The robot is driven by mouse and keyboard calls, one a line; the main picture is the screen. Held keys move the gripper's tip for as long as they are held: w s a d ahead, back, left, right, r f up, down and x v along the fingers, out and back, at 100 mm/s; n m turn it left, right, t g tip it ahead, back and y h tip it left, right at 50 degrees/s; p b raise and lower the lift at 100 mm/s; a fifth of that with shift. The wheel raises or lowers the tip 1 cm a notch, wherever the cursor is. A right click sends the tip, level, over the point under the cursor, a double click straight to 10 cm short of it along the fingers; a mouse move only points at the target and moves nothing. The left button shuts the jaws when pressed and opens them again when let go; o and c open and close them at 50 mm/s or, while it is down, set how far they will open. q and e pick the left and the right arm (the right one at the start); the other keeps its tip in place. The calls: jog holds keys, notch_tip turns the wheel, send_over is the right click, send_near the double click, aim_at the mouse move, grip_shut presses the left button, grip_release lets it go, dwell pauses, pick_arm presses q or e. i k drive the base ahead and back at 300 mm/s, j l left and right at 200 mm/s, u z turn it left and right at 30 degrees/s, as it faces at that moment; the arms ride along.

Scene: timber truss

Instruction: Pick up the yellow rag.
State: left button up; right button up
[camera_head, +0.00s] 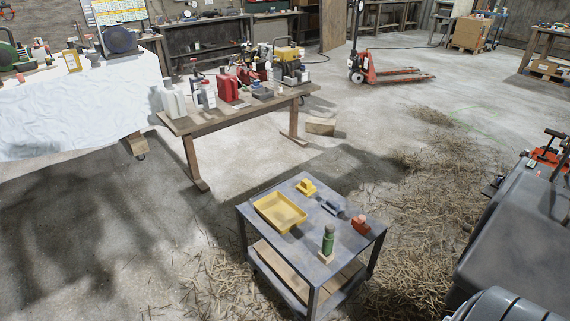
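A small bright yellow thing (306,187) lies at the back of a grey cart top (300,249). It looks like a folded or crumpled rag, but it is too small to be sure. A shallow yellow tray (279,212) lies just left of it and in front. Neither my left nor my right gripper is in view.
Also on the cart are a blue-grey thing (333,207), an orange-red thing (361,225) and a green bottle (328,241). A wooden bench (220,118) with cans stands behind. Straw (405,225) covers the floor to the right. A dark grey block (512,235) fills the lower right.

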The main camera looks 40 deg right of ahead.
aim_at(305, 187)
jog(key=i+j+z, duration=0.1)
jog(key=i+z, duration=0.35)
jog(key=i+j+z, duration=0.2)
jog(key=z, duration=0.2)
jog(key=i+j+z, duration=0.65)
jog(key=j+z, duration=0.25)
jog(key=i+j+z, duration=0.2)
jog(key=j+z, duration=0.2)
